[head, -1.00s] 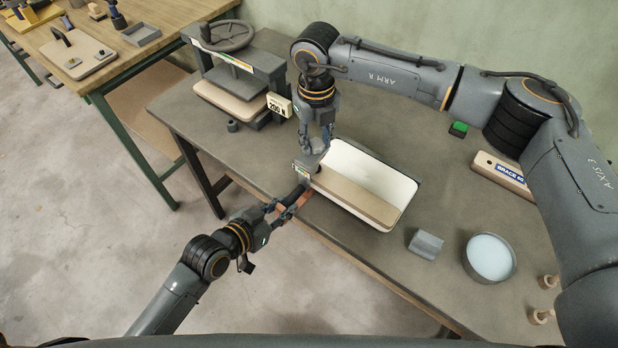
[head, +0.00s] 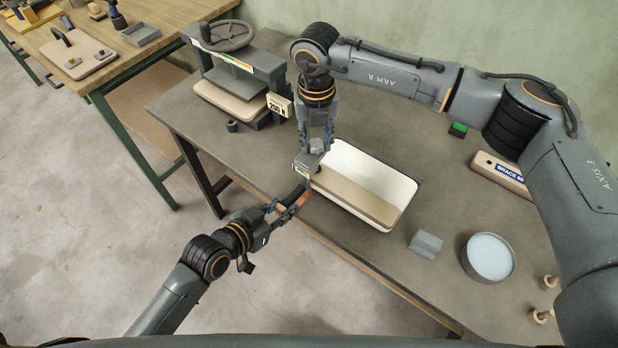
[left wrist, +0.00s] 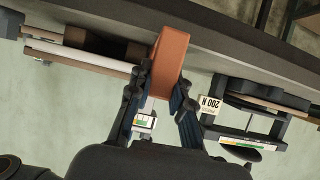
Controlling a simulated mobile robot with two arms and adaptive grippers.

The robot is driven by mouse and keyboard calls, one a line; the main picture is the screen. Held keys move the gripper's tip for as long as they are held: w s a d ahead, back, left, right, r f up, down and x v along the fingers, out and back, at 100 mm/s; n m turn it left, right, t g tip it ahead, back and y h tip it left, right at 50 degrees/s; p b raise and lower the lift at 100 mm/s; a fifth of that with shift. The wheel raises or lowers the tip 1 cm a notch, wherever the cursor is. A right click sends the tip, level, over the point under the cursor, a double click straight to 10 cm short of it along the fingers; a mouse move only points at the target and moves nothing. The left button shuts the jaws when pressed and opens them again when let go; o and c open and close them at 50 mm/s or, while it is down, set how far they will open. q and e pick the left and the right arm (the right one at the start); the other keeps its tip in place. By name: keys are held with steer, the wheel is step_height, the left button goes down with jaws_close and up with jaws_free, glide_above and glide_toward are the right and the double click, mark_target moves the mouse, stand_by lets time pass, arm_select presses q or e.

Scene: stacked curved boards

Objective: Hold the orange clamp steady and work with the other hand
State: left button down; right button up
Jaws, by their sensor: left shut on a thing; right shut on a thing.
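The orange clamp (head: 304,198) is at the front edge of the workbench, by the left end of a white-and-tan curved board (head: 370,178). My left gripper (head: 282,208) is shut on its orange body. In the left wrist view, the orange body (left wrist: 171,55) sits between my left fingers. A grey labelled head (head: 307,164) sits above it at the board's corner. My right gripper (head: 318,143) points down from above and is shut on a small grey part at the top of that head. The fingers mostly hide this part.
A press with a handwheel (head: 228,36) and a "200 N" tag (head: 279,104) stands back left. A grey block (head: 425,245), a round tub (head: 489,257), wooden pegs and a labelled brace (head: 502,175) lie to the right. A wooden bench (head: 130,60) is far left.

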steer(key=shift+s+a+f, duration=0.1)
steer(key=shift+s+a, duration=0.1)
steer(key=shift+a, duration=0.05)
steer(key=shift+m, duration=0.9)
steer(key=shift+m, duration=1)
steer(key=o, duration=0.7)
steer(key=shift+o, duration=0.3)
steer(key=shift+w+d, duration=0.1)
